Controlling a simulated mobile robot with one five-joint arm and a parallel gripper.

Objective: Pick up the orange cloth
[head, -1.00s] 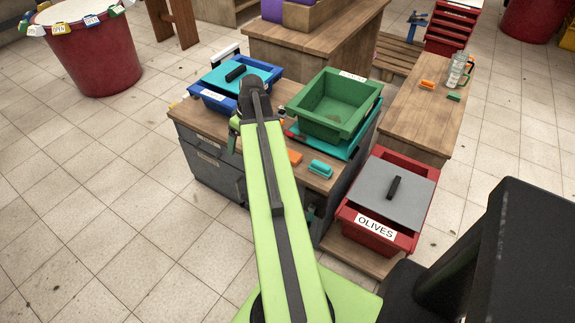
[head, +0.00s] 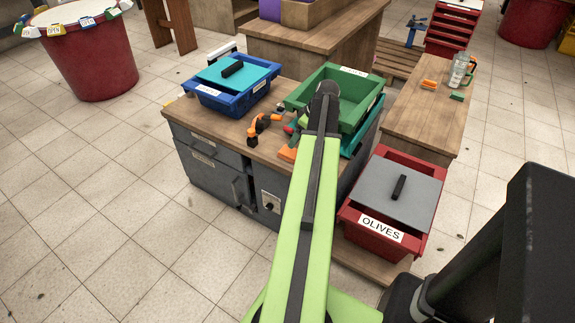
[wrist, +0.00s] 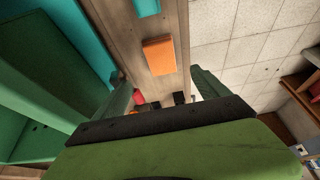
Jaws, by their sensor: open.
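The orange cloth (head: 287,154) looks like a small folded block on the wooden top of the grey cabinet, near its front edge. My gripper (wrist: 158,80) is open and empty, with a green finger on each side. It is apart from the cloth. In the head view the gripper is mostly hidden behind the arm's end.
A green crate (head: 371,123) stands close beside my gripper, and a blue crate with a teal lid (head: 236,100) is at left. An orange-and-black tool (head: 262,126) lies between. A teal item (wrist: 147,7) lies past the cloth. The red OLIVES crate (head: 381,228) stands right.

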